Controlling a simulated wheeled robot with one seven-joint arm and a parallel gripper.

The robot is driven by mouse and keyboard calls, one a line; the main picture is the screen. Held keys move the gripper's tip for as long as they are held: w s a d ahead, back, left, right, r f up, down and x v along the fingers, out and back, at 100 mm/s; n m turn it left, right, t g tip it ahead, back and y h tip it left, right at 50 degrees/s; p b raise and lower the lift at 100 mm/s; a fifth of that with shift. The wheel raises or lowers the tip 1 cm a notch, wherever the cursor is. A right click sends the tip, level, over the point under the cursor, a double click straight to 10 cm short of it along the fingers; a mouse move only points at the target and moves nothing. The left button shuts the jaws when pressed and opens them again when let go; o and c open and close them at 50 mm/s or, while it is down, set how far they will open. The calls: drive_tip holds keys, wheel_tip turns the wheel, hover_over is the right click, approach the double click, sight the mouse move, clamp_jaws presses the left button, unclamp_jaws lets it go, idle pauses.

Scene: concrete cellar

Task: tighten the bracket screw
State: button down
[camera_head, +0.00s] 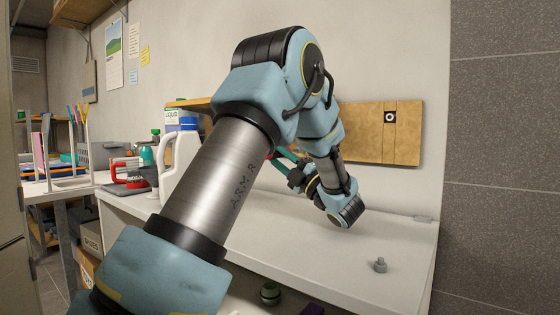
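A small grey bolt-like piece (380,265), possibly a screw, stands on the white counter (300,240) near its front right. A wooden panel (360,133) is on the wall above the counter. It carries a small black square with a white ring (390,117); I cannot tell whether this is the bracket. My arm bends down over the counter, and its wrist turns back to the left. My gripper (296,178) is mostly hidden behind my arm. A bit of green and red shows beside it; I cannot tell whether it is held. No screwdriver is clearly visible.
A white jug (180,165), a red-handled item (127,172) and a green bottle (147,155) stand at left. The counter's right part is mostly clear. A tiled wall (505,150) rises at right.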

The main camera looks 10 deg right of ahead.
drive_tip(key=shift+s+a, duration=0.15)
drive_tip(key=shift+a, duration=0.05)
drive_tip(key=shift+r, duration=0.1)
